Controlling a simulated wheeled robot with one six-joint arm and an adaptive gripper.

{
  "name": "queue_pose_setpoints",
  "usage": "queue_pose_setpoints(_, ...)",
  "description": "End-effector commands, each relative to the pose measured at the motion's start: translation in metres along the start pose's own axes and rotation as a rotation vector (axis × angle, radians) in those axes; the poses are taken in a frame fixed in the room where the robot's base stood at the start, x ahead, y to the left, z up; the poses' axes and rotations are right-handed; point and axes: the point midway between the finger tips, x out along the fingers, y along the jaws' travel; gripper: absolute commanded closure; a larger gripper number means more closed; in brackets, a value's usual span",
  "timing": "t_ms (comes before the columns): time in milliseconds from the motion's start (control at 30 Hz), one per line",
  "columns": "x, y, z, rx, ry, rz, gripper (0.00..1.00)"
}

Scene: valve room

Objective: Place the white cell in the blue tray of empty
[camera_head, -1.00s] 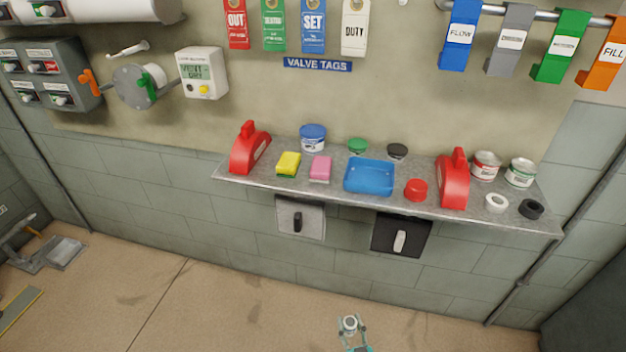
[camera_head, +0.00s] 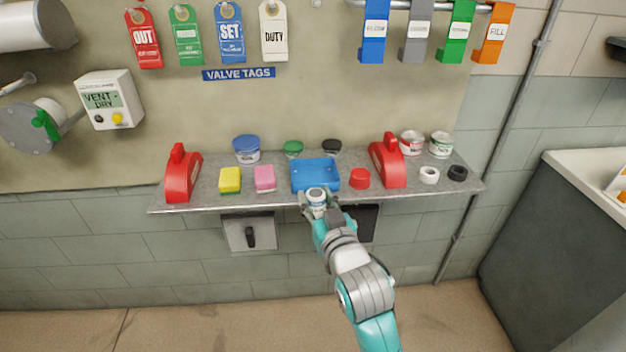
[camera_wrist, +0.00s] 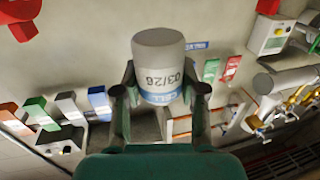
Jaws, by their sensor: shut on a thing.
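The white cell (camera_wrist: 158,62) is a short white cylinder with a blue band and the printed marks "03/26" and "CELL". My gripper (camera_wrist: 160,95) is shut on it, one finger on each side, in the wrist view. In the head view the cell (camera_head: 316,195) is in my gripper (camera_head: 318,203) at the front edge of the shelf, in front of the blue tray (camera_head: 328,179). The tray is shallow and its visible floor is bare. The cell and gripper hide part of its front edge. I cannot tell how high the cell is above the shelf.
The metal shelf (camera_head: 210,196) also holds a pink sponge (camera_head: 264,177) left of the tray and a red lid (camera_head: 360,178) right of it. A red holder (camera_head: 388,160) stands farther right. Green (camera_head: 293,148) and black (camera_head: 331,147) lidded pots stand behind the tray.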

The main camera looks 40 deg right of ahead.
Motion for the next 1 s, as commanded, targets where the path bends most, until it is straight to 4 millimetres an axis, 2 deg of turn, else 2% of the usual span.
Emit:
queue_pose_setpoints(33,-0.005,0.005,-0.009,0.003,0.004,0.011,0.94)
queue_pose_setpoints(133,-0.009,0.011,-0.017,0.006,0.002,0.024,0.94)
queue_pose_setpoints(233,0.000,0.015,-0.019,0.007,-0.001,0.029,0.94)
queue_pose_setpoints(800,0.125,0.043,-0.018,0.007,-0.001,0.027,0.94)
queue_pose_setpoints(1000,0.159,0.050,-0.018,0.006,-0.001,0.026,0.94)
